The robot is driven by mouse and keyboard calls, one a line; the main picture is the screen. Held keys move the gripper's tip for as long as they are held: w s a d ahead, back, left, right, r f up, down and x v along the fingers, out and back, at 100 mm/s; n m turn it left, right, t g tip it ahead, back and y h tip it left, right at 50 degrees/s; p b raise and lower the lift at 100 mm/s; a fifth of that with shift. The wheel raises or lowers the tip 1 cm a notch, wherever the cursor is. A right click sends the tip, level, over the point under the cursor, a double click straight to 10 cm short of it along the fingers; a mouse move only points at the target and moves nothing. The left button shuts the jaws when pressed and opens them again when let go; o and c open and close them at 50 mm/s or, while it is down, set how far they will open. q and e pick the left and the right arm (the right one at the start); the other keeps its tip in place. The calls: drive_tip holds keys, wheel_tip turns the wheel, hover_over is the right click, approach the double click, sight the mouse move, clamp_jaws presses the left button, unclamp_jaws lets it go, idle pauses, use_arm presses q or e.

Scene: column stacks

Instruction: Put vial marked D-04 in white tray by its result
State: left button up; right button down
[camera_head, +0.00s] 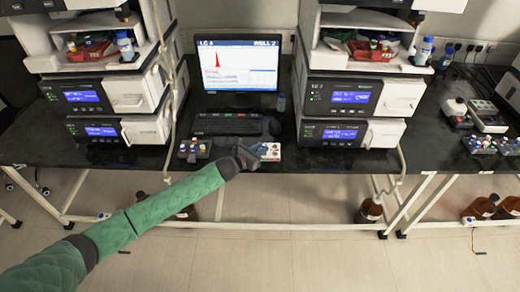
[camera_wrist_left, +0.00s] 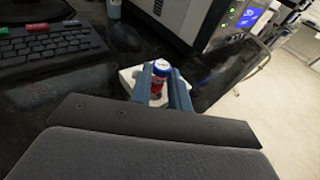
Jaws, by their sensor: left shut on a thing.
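My left gripper (camera_head: 248,157) reaches over the bench's front edge, beside a white tray (camera_head: 276,157) that carries small items. In the left wrist view, my left gripper (camera_wrist_left: 163,82) is shut on a small vial (camera_wrist_left: 158,88) with a blue and white cap and a red body. The vial is upright between the two fingers, and its marking cannot be read. The white tray (camera_wrist_left: 127,78) shows below and around the fingertips; whether the vial touches it I cannot tell. A grey rack (camera_head: 194,158) with several small capped vials stands left of the gripper. My right gripper is not in view.
More vials (camera_head: 480,144) stand at the far right. Brown bottles (camera_head: 369,211) are under the bench.

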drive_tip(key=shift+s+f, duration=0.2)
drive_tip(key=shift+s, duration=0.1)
use_arm(q)
drive_tip(key=shift+f, duration=0.3)
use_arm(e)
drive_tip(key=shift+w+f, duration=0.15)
use_arm(q)
drive_tip(key=shift+f+b, duration=0.8)
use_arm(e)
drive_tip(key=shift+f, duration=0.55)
use_arm(q)
drive_tip(key=o, duration=0.8)
drive_tip(key=shift+o, duration=0.2)
